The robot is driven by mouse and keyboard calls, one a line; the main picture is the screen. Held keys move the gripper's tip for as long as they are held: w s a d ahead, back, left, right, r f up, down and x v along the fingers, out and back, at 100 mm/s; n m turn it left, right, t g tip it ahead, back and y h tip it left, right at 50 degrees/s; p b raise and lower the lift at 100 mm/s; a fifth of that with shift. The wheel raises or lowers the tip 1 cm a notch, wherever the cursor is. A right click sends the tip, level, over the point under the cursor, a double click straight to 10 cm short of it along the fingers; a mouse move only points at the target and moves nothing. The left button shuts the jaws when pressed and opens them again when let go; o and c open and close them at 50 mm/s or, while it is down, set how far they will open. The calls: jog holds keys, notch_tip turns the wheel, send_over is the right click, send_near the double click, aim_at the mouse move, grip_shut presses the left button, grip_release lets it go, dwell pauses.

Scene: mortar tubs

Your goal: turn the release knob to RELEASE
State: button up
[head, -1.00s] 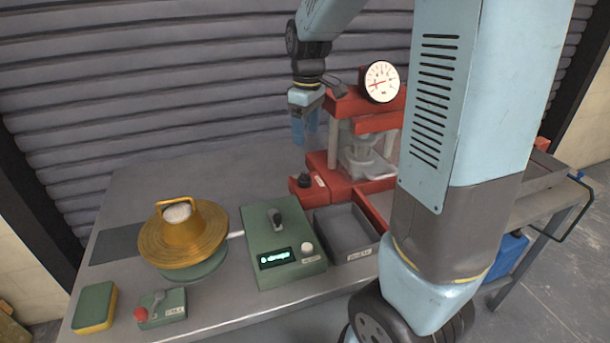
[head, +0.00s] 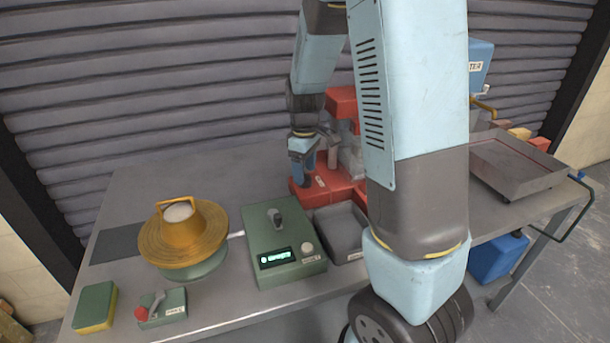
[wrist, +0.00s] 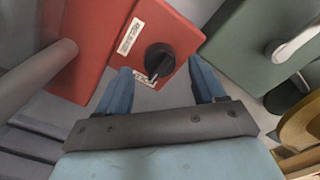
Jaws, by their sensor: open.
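The release knob (wrist: 159,58) is a round black knob on a red block (wrist: 176,30) in the wrist view. Its pale pointer mark faces the lower edge of the block, close to a small white label (wrist: 143,80). A second white label (wrist: 130,37) lies to its upper left; neither can be read. My gripper (wrist: 160,67) is open, with one blue finger on each side of the knob and no visible contact. In the head view my gripper (head: 303,166) hangs over the front left of the red press (head: 342,102) and hides the knob.
A green box (head: 285,228) with a lit display stands in front, beside a grey tray (head: 340,240). A brass-coloured round vessel (head: 180,240) and a small green lever box (head: 165,308) are to the left. A metal tray (head: 512,165) is at right.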

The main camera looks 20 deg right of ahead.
jog(key=shift+f, duration=1.15)
jog(key=c, duration=1.1)
